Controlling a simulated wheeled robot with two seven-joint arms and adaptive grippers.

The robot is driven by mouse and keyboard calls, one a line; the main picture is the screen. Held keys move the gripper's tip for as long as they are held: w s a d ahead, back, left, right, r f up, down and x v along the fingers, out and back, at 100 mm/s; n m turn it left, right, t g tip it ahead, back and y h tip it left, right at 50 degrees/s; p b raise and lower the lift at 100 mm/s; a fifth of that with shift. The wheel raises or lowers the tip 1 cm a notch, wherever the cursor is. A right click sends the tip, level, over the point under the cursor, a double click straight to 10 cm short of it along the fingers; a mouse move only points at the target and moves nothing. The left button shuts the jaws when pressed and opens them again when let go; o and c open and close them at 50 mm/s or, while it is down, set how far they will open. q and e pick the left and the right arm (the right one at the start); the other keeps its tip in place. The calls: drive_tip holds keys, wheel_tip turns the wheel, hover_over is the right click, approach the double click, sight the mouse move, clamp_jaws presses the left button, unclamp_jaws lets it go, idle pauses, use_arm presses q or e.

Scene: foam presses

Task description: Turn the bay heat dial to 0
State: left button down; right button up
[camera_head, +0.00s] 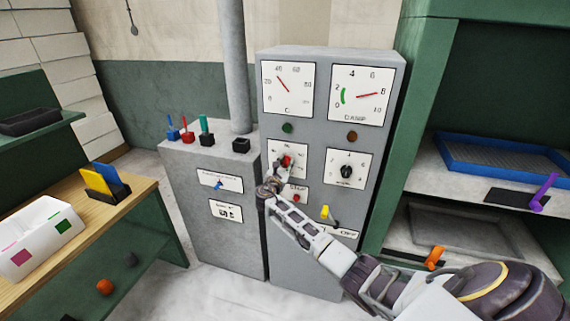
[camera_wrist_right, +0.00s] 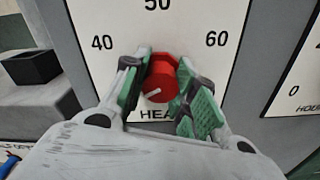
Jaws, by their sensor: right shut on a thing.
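The bay heat dial (camera_head: 287,161) is a red knob on a white scale plate on the grey cabinet front. In the right wrist view the red dial (camera_wrist_right: 162,72) sits below the marks 40, 50 and 60. A short white line on its face slants toward the lower left. My right gripper (camera_head: 281,168) reaches the dial from below. In the wrist view its green-padded fingers (camera_wrist_right: 160,88) are shut on the dial, one on each side. They hide the lower part of the scale and part of the HEAT label. My left gripper is not in view.
A black dial (camera_head: 346,172) is to the right on the same cabinet. Two gauges (camera_head: 288,89) (camera_head: 361,95) are above, and a yellow-handled switch (camera_head: 326,213) is below. Green shelving (camera_head: 424,90) stands close on the right.

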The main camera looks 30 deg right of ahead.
drive_tip(key=shift+a+f+n, duration=0.1)
drive_tip(key=shift+f+n, duration=0.2)
drive_tip(key=shift+n, duration=0.4)
drive_tip(key=shift+f, duration=0.1)
